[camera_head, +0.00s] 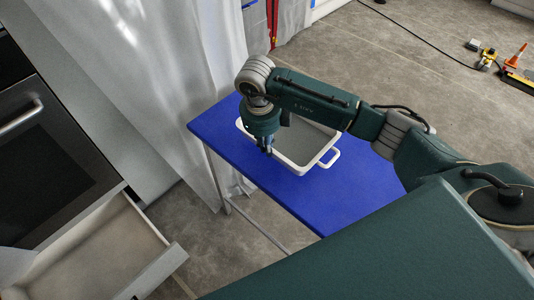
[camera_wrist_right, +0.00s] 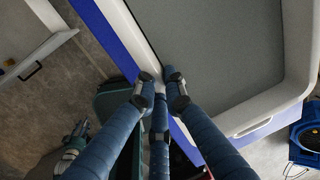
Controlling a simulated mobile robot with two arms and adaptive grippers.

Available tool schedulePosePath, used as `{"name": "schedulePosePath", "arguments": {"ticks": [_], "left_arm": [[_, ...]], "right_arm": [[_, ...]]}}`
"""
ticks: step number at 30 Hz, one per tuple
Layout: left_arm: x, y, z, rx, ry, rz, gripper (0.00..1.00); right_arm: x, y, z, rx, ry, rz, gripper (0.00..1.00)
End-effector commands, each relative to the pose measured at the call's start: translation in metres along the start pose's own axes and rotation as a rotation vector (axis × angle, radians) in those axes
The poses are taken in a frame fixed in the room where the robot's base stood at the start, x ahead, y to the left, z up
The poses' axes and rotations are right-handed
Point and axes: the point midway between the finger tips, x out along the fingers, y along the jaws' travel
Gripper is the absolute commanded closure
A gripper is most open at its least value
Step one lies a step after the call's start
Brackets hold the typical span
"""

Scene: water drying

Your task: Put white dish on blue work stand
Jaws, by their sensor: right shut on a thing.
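The white dish (camera_head: 296,166), rectangular with a grey inside and loop handles, rests on the blue work stand (camera_head: 352,198) in the head view. My right gripper (camera_head: 266,148) points down at the dish's near left side and is shut on its rim. In the right wrist view the fingers of my right gripper (camera_wrist_right: 161,86) close around the rim of the white dish (camera_wrist_right: 248,113), with the blue stand top (camera_wrist_right: 104,32) beside and below it. My right arm hides the far part of the dish.
An open drawer (camera_head: 105,255) under an oven (camera_head: 45,150) is at the left. A white curtain (camera_head: 150,80) hangs close behind the stand's left end. An orange cone and tools (camera_head: 515,57) lie on the floor at the far right. The stand's near right part is bare.

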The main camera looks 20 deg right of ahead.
Motion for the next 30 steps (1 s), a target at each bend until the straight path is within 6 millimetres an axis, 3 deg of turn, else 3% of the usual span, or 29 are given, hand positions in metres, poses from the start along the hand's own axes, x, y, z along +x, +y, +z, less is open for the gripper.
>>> {"name": "schedulePosePath", "arguments": {"ticks": [5, 13, 26, 27, 29, 30], "left_arm": [[-0.003, 0.0, 0.0, 0.0, -0.001, 0.0, 0.65], [-0.01, 0.0, -0.001, 0.0, -0.001, 0.0, 0.65], [-0.005, 0.0, 0.0, 0.0, -0.001, 0.0, 0.65], [-0.007, 0.0, 0.0, 0.0, -0.001, 0.0, 0.65], [-0.007, 0.0, 0.0, 0.0, -0.001, 0.0, 0.65], [-0.007, 0.0, 0.0, 0.0, -0.001, 0.0, 0.65]], "right_arm": [[0.011, 0.001, 0.001, 0.002, -0.002, -0.002, 1.0], [0.044, 0.005, 0.001, 0.001, -0.002, -0.001, 1.0], [0.052, 0.006, 0.002, 0.0, -0.005, -0.002, 1.0], [0.052, 0.006, 0.001, 0.0, -0.002, 0.0, 0.83], [0.052, 0.006, 0.0, 0.0, -0.001, 0.0, 0.72], [0.052, 0.006, 0.0, 0.0, -0.001, 0.0, 0.72]]}}
